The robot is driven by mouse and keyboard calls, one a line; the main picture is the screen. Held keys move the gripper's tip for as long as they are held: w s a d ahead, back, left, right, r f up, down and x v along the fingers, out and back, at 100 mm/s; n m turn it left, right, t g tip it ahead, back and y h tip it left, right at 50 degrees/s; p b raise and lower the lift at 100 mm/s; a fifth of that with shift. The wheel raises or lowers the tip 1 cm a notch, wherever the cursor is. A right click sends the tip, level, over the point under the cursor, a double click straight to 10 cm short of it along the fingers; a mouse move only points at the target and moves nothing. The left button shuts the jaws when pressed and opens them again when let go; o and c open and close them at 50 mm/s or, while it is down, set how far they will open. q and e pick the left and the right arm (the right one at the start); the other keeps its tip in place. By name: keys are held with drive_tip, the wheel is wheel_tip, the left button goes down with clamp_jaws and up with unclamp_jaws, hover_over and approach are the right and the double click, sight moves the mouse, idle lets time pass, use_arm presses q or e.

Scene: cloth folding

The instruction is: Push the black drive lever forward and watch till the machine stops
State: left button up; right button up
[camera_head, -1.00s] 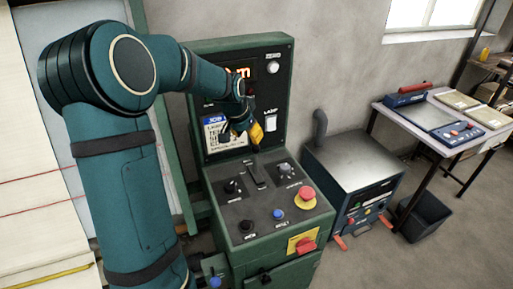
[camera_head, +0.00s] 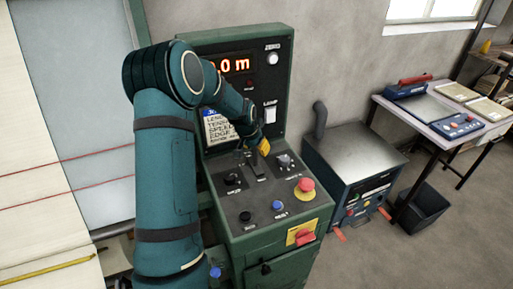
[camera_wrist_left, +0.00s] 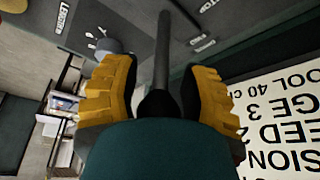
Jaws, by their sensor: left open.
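The black drive lever (camera_wrist_left: 163,50) shows in the left wrist view as a dark upright rod between the two yellow-padded fingers of my left gripper (camera_wrist_left: 160,90). The fingers are apart on either side of it; I cannot tell whether either touches it. In the head view my left gripper (camera_head: 253,150) is low over the back of the sloping console (camera_head: 230,212), above the dark lever slot (camera_head: 258,172). The gripper hides most of the lever there. The red display (camera_head: 232,65) reads "0 m", its left part hidden by my arm. My right gripper is out of view.
Near the lever are a black knob (camera_head: 232,179), a grey knob (camera_head: 285,160), a blue button (camera_head: 278,206) and a red emergency button (camera_head: 305,186). A label card (camera_head: 217,128) is on the upright panel. A metal-topped cabinet (camera_head: 352,150) stands right of the console.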

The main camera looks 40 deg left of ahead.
use_arm(q)
drive_tip(key=shift+w+f, duration=0.1)
drive_tip(key=shift+f, duration=0.1)
clamp_jaws()
